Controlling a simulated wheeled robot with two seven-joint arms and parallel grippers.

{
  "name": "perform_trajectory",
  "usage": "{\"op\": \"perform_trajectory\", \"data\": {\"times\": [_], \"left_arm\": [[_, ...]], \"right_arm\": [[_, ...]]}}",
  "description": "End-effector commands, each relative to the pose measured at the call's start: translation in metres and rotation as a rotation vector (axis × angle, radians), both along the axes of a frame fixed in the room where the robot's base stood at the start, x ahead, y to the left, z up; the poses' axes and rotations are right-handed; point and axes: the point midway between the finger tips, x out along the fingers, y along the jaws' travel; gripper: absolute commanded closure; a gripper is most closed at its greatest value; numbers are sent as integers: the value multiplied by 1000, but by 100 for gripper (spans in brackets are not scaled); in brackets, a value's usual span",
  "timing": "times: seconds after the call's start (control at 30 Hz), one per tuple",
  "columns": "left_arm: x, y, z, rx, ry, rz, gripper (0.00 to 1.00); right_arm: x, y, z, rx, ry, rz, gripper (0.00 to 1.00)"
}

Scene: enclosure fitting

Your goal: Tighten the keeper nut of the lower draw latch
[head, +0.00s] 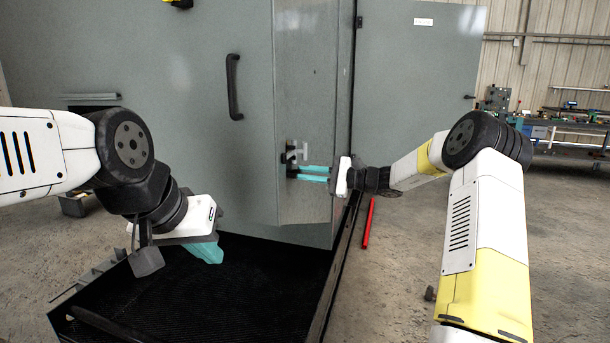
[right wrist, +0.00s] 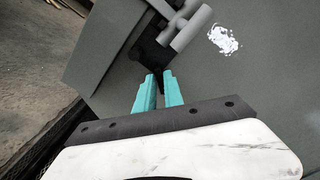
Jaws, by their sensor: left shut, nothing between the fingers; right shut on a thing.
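The lower draw latch (head: 292,156) is on the narrow side face of the grey enclosure, with a black base and a light grey T-shaped handle. In the right wrist view the latch's handle (right wrist: 188,30) stands just beyond the fingertips. My right gripper (head: 302,173) reaches in from the right, its teal fingers level at the latch's lower part. In the right wrist view my right gripper (right wrist: 160,80) is shut on a small dark piece at the latch's base, the keeper nut, mostly hidden between the tips. My left gripper (head: 208,254) is shut and empty, low in front of the enclosure.
The enclosure (head: 190,130) has a black door handle (head: 233,87). A black ribbed mat (head: 190,300) lies below it. A red bar (head: 368,223) is on the floor to the right. A white patch (right wrist: 223,39) marks the panel near the latch.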

Motion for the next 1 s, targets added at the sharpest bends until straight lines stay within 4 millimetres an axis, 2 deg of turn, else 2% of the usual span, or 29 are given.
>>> {"op": "perform_trajectory", "data": {"times": [0.6,1.0], "left_arm": [[0,0,0,0,0,0,100],[0,0,0,0,0,0,100]], "right_arm": [[1,-1,0,182,551,-3,100],[2,-1,0,264,803,-2,100]]}}
